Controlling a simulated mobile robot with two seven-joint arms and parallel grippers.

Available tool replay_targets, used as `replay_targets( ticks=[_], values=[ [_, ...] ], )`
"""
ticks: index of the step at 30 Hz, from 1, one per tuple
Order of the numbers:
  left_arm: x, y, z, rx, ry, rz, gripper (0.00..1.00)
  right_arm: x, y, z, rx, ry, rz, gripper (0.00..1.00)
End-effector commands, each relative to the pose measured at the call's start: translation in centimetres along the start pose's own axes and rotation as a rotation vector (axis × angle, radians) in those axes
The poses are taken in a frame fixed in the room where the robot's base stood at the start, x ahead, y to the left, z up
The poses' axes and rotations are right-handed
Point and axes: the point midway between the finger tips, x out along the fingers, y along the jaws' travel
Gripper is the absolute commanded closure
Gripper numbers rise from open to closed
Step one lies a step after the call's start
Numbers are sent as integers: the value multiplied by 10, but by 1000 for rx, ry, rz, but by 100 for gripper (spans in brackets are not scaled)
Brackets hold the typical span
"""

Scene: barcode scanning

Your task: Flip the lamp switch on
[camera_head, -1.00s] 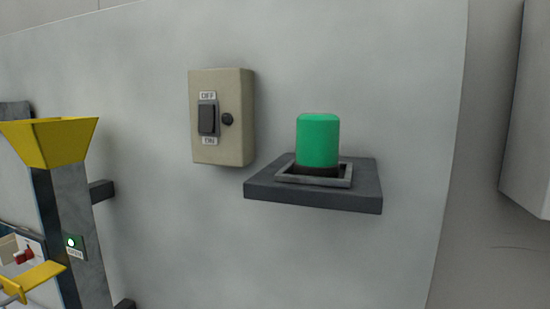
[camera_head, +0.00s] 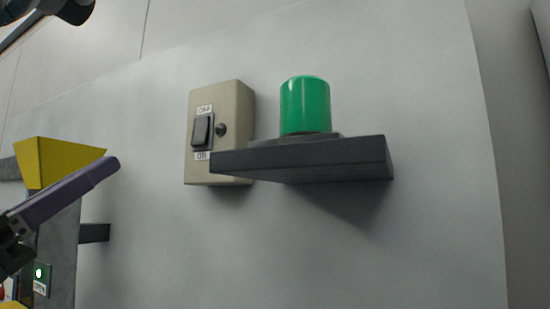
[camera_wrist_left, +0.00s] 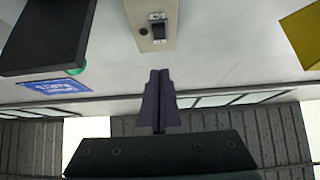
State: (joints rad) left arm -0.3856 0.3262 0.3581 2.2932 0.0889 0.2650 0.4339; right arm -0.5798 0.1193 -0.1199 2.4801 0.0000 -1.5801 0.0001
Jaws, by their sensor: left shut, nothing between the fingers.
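The lamp switch is a black rocker (camera_head: 202,130) on a beige box (camera_head: 232,135) on the grey wall panel. An OFF label is above it and an ON label below; I cannot tell for sure which way the rocker is tipped. The green lamp (camera_head: 305,105) stands upright on a dark shelf (camera_head: 310,160) right of the box. My left gripper (camera_head: 112,166) has purple fingers, shut and empty, left of the box and apart from it. In the left wrist view the shut fingers (camera_wrist_left: 159,74) point toward the switch box (camera_wrist_left: 152,28). My right gripper is not seen.
A yellow hopper (camera_head: 58,162) on a grey post stands just behind my left fingers. A green indicator plate (camera_head: 41,280) is below it. The shelf juts out partly in front of the box's lower right corner. The wall below is clear.

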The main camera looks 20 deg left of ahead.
Motion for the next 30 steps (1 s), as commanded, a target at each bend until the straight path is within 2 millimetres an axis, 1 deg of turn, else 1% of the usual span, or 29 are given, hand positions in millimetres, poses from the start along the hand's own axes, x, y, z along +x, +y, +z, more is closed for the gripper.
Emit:
replay_targets(
  ticks=[5,8,11,22,23,24,30],
  values=[
    [2,0,0,0,-1,0,100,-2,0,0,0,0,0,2],
    [9,0,-2,0,0,-1,100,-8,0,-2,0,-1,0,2],
    [24,0,-4,0,-1,-1,100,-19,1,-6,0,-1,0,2],
    [106,0,-7,0,-1,-2,100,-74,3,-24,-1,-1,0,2],
    [110,0,-4,0,-2,-2,100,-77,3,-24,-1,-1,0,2],
    [111,-1,4,0,-5,-3,100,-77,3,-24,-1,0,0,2],
    [124,0,21,0,-3,-2,100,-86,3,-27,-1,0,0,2]
  ],
)
